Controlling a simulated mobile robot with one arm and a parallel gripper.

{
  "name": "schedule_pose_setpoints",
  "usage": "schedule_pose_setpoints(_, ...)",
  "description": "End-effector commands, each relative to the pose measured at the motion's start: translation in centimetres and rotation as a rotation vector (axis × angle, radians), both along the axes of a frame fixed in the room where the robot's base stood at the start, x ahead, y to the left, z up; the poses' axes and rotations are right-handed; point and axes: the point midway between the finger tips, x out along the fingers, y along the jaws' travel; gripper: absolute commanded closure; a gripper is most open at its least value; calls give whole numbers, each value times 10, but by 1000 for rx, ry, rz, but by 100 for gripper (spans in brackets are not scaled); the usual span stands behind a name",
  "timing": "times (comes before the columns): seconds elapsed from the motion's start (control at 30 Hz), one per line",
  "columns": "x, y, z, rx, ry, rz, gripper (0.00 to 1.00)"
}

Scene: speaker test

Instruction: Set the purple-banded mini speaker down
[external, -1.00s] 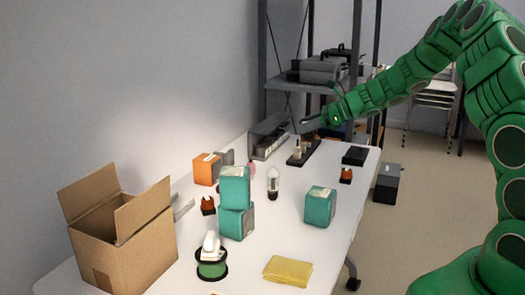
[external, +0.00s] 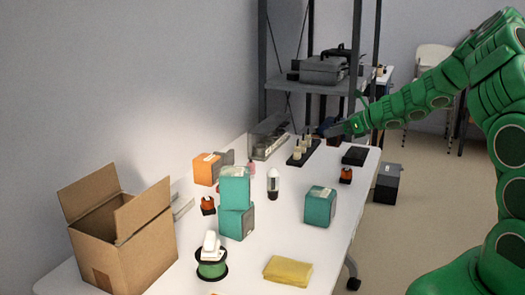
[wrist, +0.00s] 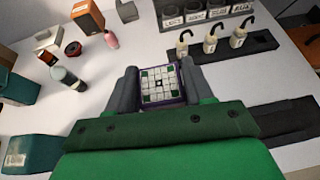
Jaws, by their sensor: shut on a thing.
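The purple-banded mini speaker (wrist: 163,83) shows in the wrist view as a small block with a green and white patterned top and a purple edge. My gripper (wrist: 160,82) is shut on it, one grey finger on each side. In the external view my gripper (external: 334,128) is over the far end of the white table (external: 290,238). The speaker is too small and dark there to make out clearly. Its underside is hidden, and I cannot tell how high it is above the table.
A black rack (external: 303,151) with several small bottles lies near my gripper. A flat black block (external: 355,155) is to its right. Teal boxes (external: 320,206), an orange box (external: 206,169), a cardboard box (external: 125,245) and a yellow cloth (external: 288,271) are nearer the camera.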

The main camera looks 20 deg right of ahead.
Motion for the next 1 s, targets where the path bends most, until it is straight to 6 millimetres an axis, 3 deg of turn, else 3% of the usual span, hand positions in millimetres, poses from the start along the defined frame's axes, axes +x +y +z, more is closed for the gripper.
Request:
schedule_pose_setpoints(0.43,48,-3,-22,-3,0,1,82)
schedule_pose_setpoints(1.0,82,-4,-66,-2,2,1,82)
